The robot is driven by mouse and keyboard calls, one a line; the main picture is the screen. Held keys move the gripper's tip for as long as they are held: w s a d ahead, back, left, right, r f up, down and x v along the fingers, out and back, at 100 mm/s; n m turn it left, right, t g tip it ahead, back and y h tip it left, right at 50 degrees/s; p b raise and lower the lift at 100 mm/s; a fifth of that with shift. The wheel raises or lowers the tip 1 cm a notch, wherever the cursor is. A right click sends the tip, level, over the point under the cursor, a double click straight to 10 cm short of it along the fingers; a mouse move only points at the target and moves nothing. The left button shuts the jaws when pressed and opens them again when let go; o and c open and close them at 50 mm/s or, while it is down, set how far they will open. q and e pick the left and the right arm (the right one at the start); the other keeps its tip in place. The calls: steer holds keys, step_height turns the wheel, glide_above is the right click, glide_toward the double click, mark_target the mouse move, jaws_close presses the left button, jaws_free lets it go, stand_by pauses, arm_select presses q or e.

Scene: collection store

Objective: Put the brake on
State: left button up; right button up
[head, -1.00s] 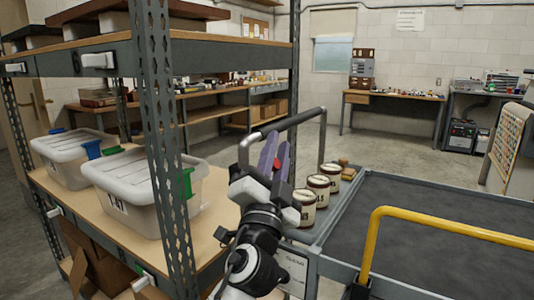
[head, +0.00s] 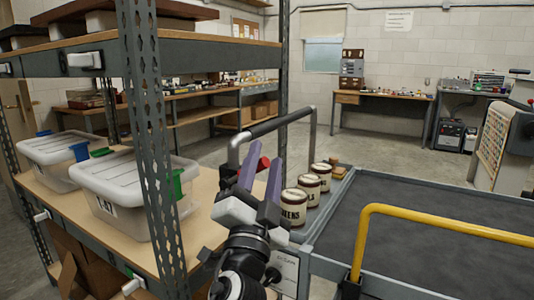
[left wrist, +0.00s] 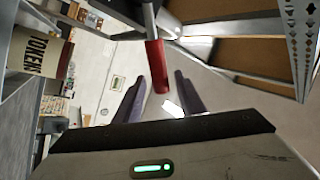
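A red-tipped lever (head: 263,163) shows between the fingertips of my left gripper (head: 262,170) in the head view, near the grey cart's push handle (head: 281,122). In the left wrist view its red grip (left wrist: 157,66) hangs on a grey rod between the two purple fingers (left wrist: 158,84). My left gripper is open, with a gap on both sides of the red grip. I cannot tell whether the grip lies fully between the fingers or beyond them. The lever's base is hidden behind the gripper. My right gripper is not in view.
Lidded jars (head: 307,190) stand at the cart's near left edge. The cart's dark deck (head: 420,220) is bare, with a yellow rail (head: 440,226) in front. A shelf post (head: 150,150) and lidded bins (head: 125,188) are close on the left. The floor beyond is clear.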

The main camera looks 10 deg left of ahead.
arm_select(q)
steer(key=b+v, duration=0.1)
steer(key=v, duration=0.5)
steer(key=shift+s+f, duration=0.2)
steer(key=shift+s, duration=0.1)
